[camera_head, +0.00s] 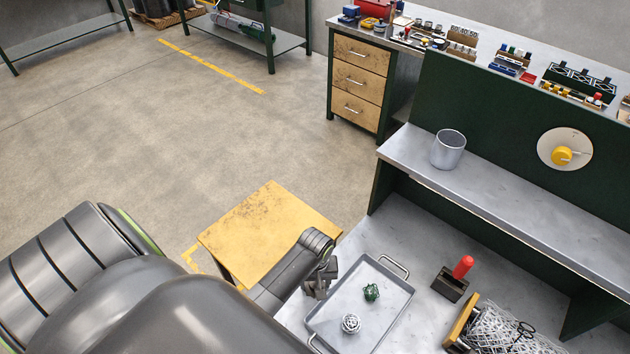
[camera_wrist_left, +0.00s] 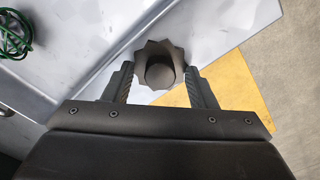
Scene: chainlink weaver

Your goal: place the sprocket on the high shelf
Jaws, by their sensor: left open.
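The dark grey sprocket (camera_wrist_left: 160,68), a toothed wheel with a round hub, lies between the fingertips of my open left gripper (camera_wrist_left: 160,85) in the left wrist view. I cannot tell whether a finger touches it. In the head view my left gripper (camera_head: 321,279) is at the left rim of the metal tray (camera_head: 386,324), and the sprocket is hard to make out against it. The high shelf (camera_head: 520,206) is the grey ledge on the green panel at the right, well away from the gripper. My right gripper is not in view.
The tray holds a green wire ball (camera_head: 371,292) and a white ball (camera_head: 351,324). A metal cup (camera_head: 448,149) stands at the shelf's left end; the rest of the shelf is clear.

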